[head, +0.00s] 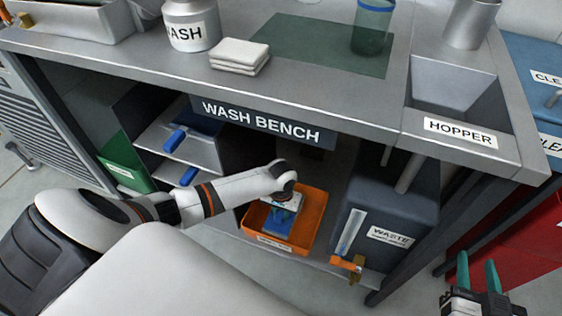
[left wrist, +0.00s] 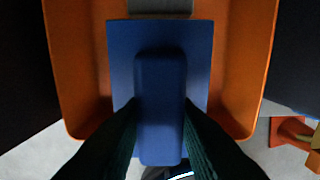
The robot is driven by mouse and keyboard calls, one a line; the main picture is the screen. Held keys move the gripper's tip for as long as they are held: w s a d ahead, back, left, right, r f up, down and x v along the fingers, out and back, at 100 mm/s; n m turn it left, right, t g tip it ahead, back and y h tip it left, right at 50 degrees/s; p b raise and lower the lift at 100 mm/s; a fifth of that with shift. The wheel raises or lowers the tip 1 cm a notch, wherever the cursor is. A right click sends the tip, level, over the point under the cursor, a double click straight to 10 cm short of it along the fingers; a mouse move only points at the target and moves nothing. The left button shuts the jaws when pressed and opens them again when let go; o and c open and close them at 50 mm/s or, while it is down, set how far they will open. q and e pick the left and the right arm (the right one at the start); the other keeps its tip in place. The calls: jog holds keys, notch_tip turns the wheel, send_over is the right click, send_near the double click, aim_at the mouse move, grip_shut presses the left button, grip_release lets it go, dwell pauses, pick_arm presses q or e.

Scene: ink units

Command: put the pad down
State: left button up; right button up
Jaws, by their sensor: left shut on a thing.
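The blue pad (head: 277,222) has a flat plate and a raised block-like grip. It is over or in the orange tray (head: 314,212) on the low shelf under the wash bench. In the left wrist view the pad (left wrist: 160,75) lies within the tray's (left wrist: 258,60) outline. My left gripper (left wrist: 160,125) is shut on the pad's raised grip, one finger on each side. In the head view my left gripper (head: 283,203) partly hides the pad. I cannot tell whether the pad touches the tray floor. My right gripper (head: 478,266) is open and empty at the lower right.
The dark waste container (head: 385,215) with an orange-handled tap (head: 347,264) stands right of the tray. Shelves (head: 165,148) with blue-handled items stand left. The bench top (head: 320,85) overhangs everything. A grey piece (left wrist: 160,7) shows at the tray's far end in the left wrist view.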

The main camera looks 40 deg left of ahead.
pick_arm(q)
jog(key=shift+f, duration=0.6)
jog(key=o, duration=0.9)
jog(key=shift+r, duration=0.1)
